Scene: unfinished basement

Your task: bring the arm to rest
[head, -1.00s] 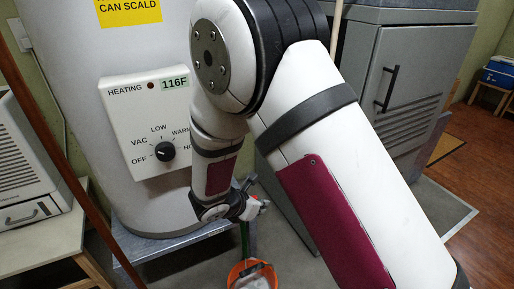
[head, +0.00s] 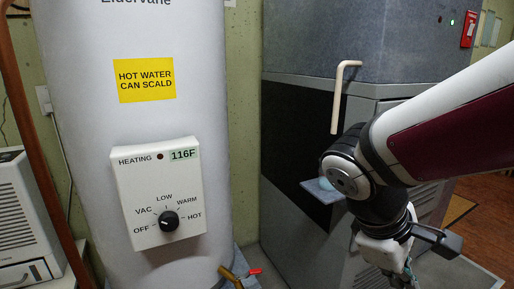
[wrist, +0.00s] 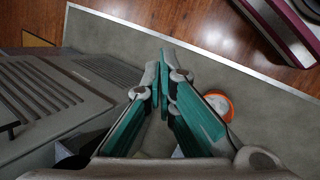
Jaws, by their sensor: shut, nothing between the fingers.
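My arm reaches in from the right in the head view, with its wrist bent downward in front of the grey cabinet (head: 305,200). My gripper (head: 405,283) hangs at the lower right of the head view, its tips close to the bottom edge. In the wrist view the teal-padded fingers of my gripper (wrist: 165,75) are together with nothing between them. They point down over the grey floor mat.
The white water heater (head: 80,140) with its control panel (head: 140,210) and dark knob (head: 169,221) stands left of the arm. A pale bent pipe handle (head: 337,95) is near the arm. An orange bucket (wrist: 230,98) shows partly behind the fingers.

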